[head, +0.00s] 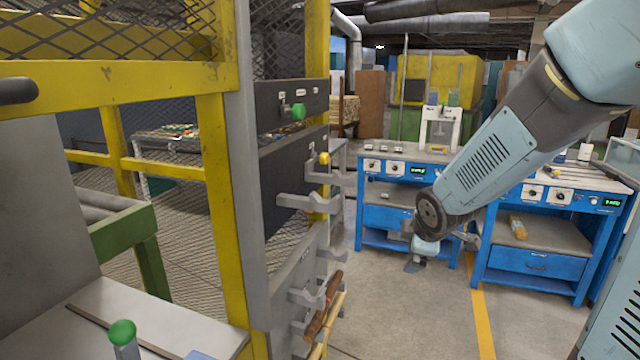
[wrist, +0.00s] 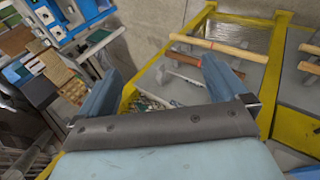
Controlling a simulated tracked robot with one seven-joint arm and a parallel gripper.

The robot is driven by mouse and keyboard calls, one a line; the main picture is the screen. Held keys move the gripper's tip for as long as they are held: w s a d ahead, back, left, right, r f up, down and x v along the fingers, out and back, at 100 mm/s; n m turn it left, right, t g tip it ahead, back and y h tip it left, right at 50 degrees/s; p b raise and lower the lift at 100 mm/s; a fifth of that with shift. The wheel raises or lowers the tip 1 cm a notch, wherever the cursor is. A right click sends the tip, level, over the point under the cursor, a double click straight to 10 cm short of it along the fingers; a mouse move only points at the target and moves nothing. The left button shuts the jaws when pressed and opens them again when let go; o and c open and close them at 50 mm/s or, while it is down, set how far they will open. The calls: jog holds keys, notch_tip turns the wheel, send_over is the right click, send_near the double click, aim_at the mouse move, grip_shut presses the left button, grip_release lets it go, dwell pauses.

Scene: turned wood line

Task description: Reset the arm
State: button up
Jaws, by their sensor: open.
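My arm comes in from the upper right of the head view, light blue and grey, and bends down in front of the blue workbenches. My gripper (wrist: 162,66) shows in the wrist view with its two blue fingers spread wide and nothing visible between them. In the head view the arm's end hangs low over the floor, to the right of the yellow-framed rack. The fingers are hard to make out there, being small and partly hidden by the wrist.
A yellow mesh guard frame (head: 214,170) stands at left, with grey hooks (head: 308,200) jutting right. Turned wooden pieces (head: 324,310) rest on the lower hooks. Blue workbenches (head: 530,260) stand behind my arm. Bare floor (head: 410,315) lies between, with a yellow line (head: 482,320).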

jog(key=s+d+r+m+g, duration=0.1)
jog(key=s+r+m, duration=0.5)
jog(key=s, duration=0.4)
jog(key=s+d+r+m+g, duration=0.1)
jog(key=s+r+m, duration=0.5)
jog(key=s+m, duration=0.2)
jog(key=shift+s+d+r+m, duration=0.15)
jog(key=shift+s+r+m, duration=0.25)
jog(key=shift+s, duration=0.6)
jog(key=shift+s+m, duration=0.3)
jog(key=shift+s, duration=0.15)
